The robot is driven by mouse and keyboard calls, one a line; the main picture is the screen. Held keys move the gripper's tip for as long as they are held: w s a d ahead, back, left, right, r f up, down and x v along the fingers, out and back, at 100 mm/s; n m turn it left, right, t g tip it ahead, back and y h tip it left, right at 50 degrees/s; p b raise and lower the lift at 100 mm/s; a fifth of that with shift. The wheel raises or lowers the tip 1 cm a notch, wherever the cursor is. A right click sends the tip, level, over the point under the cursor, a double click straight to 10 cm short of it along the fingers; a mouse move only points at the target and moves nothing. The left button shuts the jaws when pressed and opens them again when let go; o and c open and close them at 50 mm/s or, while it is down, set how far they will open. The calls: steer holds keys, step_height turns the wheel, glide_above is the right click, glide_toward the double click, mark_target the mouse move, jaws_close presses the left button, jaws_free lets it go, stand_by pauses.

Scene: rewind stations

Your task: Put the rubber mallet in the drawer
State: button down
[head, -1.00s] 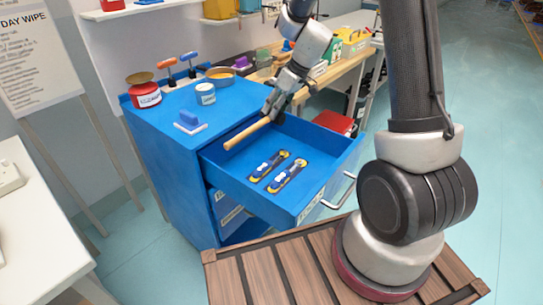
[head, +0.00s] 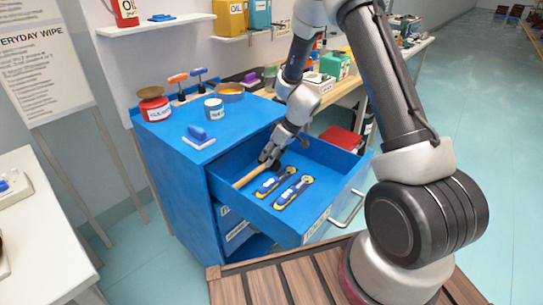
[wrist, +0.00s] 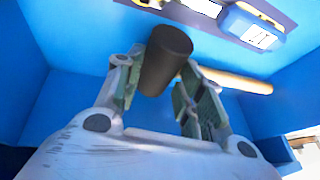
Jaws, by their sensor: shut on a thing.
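The rubber mallet shows its wooden handle (head: 248,175) in the head view, low inside the open blue drawer (head: 256,214). In the wrist view its black cylindrical head (wrist: 165,58) sits between my fingers, and the handle (wrist: 238,81) runs off to the right behind the right finger. My gripper (head: 270,160) is inside the drawer, shut on the mallet near its head; it also fills the wrist view (wrist: 157,78). I cannot tell whether the mallet touches the drawer floor.
Two blue-and-yellow tools (head: 272,182) (head: 292,192) lie in dark cutouts in the drawer, right of the mallet. The cabinet top (head: 235,130) holds a red can (head: 156,110), a pale-blue tin (head: 214,109) and a blue-handled block (head: 198,138). A bar handle (head: 349,208) projects from the drawer front.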

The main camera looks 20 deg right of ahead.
steer(key=shift+a+r, duration=0.1)
steer(key=shift+r, duration=0.05)
steer(key=c, duration=0.9)
jaws_free()
steer(key=s+d+r+m, duration=0.1)
steer(key=s+d+r, duration=0.3)
steer(key=r, duration=0.5)
steer(key=s+d+r+h, duration=0.1)
steer(key=s+r, duration=0.4)
steer(key=r, duration=0.3)
steer(key=s+d+r+m, duration=0.1)
steer(key=s+d+r, duration=0.3)
steer(key=r, duration=0.5)
steer(key=s+d+r+m+t+h, duration=0.1)
steer(key=s+d+r+m, duration=0.1)
steer(key=s, duration=0.7)
steer(key=s+d+r+m+h, duration=0.2)
steer(key=s+d+r+m, duration=0.1)
steer(key=s, duration=0.7)
steer(key=shift+d+r+t+h, duration=0.3)
steer(key=shift+d+r+t, duration=0.15)
steer(key=shift+r, duration=0.25)
